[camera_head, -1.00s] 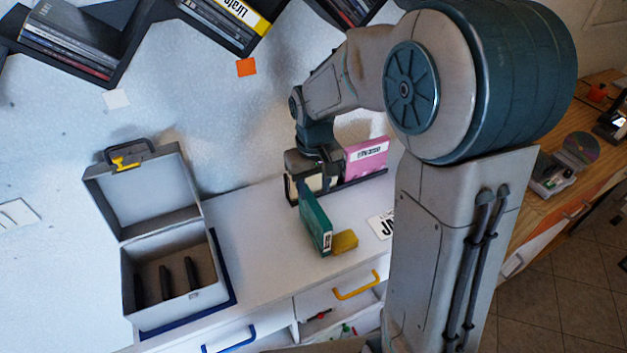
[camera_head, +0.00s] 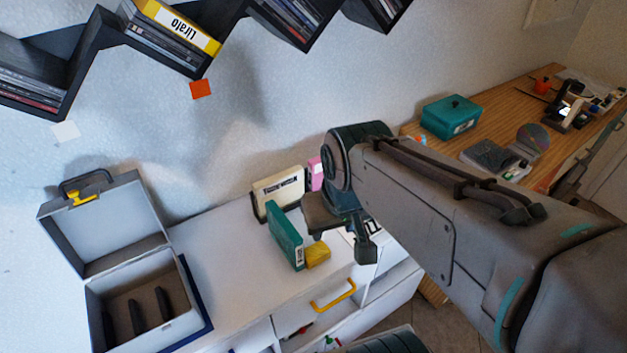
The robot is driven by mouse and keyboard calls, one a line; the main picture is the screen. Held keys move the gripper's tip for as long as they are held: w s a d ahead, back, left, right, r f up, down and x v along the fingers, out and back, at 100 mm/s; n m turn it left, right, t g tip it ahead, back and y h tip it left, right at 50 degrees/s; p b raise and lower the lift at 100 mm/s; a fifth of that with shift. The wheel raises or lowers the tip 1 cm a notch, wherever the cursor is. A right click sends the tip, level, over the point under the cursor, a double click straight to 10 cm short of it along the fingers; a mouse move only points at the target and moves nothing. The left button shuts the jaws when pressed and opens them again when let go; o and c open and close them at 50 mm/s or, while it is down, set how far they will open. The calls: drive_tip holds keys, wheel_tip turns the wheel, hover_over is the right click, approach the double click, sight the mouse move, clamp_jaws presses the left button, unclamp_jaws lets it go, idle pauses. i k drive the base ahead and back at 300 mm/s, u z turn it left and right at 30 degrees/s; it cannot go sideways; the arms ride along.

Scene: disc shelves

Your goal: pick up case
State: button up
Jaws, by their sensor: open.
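Several upright cases stand on the white cabinet top: a cream case (camera_head: 278,190) with a printed label, a pink case (camera_head: 315,174) mostly hidden behind my arm, and a teal case (camera_head: 285,236) standing apart in front, beside a small yellow block (camera_head: 318,255). The pictures do not show which one the task means. My gripper (camera_head: 342,238) is open, just right of the teal case and above the yellow block. I see nothing held in it, though my wrist hides part of the area behind.
An open grey box (camera_head: 125,275) with dark dividers stands at the left. Zigzag wall shelves (camera_head: 100,40) hold discs above. A yellow-handled drawer (camera_head: 333,295) is below the cabinet top. A wooden desk (camera_head: 480,115) with a teal box (camera_head: 450,116) is at the right.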

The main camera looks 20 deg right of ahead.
sight(291, 242)
drive_tip(key=k, duration=1)
drive_tip(key=u, duration=1.85)
drive_tip(key=i, duration=1)
drive_tip(key=z, duration=2)
